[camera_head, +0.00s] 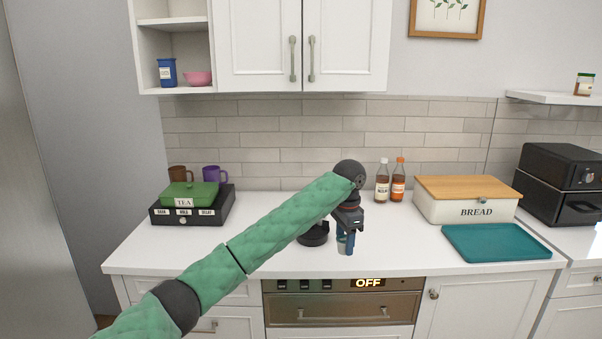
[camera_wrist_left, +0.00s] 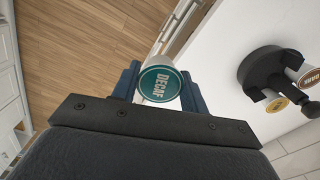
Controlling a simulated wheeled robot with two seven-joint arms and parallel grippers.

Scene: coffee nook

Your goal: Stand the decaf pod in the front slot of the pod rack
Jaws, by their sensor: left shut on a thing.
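The decaf pod (camera_wrist_left: 160,84), with a round teal lid reading DECAF, sits between the fingers of my left gripper (camera_wrist_left: 160,92) in the left wrist view. My left gripper (camera_head: 346,244) is shut on it and points down near the front of the counter in the head view, where the pod (camera_head: 341,238) is mostly hidden by the fingers. The black pod rack (camera_head: 312,236) stands just left of the gripper, partly behind my arm. In the wrist view, the rack (camera_wrist_left: 262,68) holds a pod marked DARK (camera_wrist_left: 308,76) and a gold-lidded pod (camera_wrist_left: 277,104). My right gripper is not in view.
A black drawer box (camera_head: 192,214) with a green tea tin (camera_head: 190,192) stands at the left, mugs behind it. Two syrup bottles (camera_head: 390,182), a bread box (camera_head: 466,206) and a teal tray (camera_head: 495,243) are to the right. The counter (camera_head: 400,250) right of the gripper is clear.

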